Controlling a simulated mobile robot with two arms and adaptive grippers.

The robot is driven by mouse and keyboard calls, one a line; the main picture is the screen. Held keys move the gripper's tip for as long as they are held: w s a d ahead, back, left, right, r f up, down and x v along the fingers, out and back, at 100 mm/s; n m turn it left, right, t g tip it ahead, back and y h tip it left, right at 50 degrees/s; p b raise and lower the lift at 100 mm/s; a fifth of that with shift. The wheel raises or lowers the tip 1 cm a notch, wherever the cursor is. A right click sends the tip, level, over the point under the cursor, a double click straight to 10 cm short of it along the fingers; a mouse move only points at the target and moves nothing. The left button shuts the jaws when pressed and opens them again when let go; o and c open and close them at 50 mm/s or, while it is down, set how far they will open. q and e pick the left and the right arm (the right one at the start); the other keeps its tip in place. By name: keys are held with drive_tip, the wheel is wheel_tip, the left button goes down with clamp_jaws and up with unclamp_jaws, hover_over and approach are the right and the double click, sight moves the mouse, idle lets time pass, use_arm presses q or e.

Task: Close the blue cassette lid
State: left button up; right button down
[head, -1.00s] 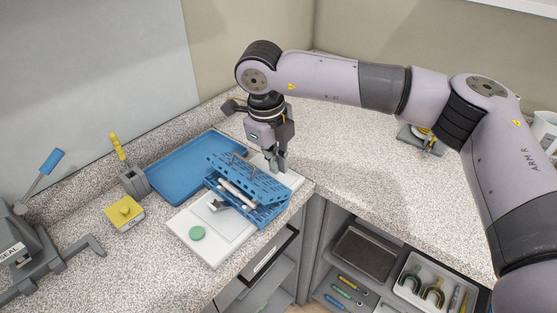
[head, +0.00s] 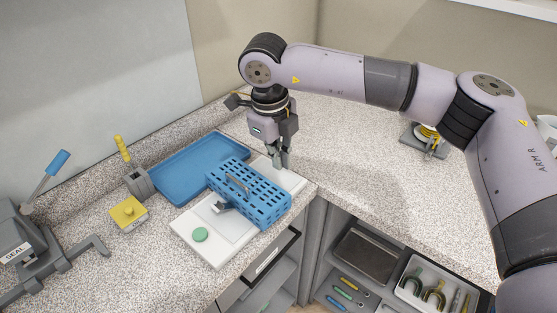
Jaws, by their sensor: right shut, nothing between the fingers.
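The blue cassette (head: 262,212) sits on a white board on the counter. Its perforated blue lid (head: 250,188) lies down over the base, and the tools seen inside before are now covered. A grey latch or handle strip (head: 238,184) runs on top of the lid. I cannot tell whether the lid is fully seated. My right gripper (head: 281,164) is shut and empty, pointing down just beyond the cassette's far right end, above the white board. My left gripper is not in view.
A blue tray (head: 172,172) lies behind the cassette. A green disc (head: 200,234) is on the white board (head: 213,259). A yellow block (head: 128,213) and a grey sealer (head: 22,252) stand left. Open shelves (head: 345,272) are below the edge.

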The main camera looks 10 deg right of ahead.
wheel_tip(320, 180, up, 5)
drive_tip(key=shift+r+p, duration=0.1)
drive_tip(key=shift+p, duration=0.9)
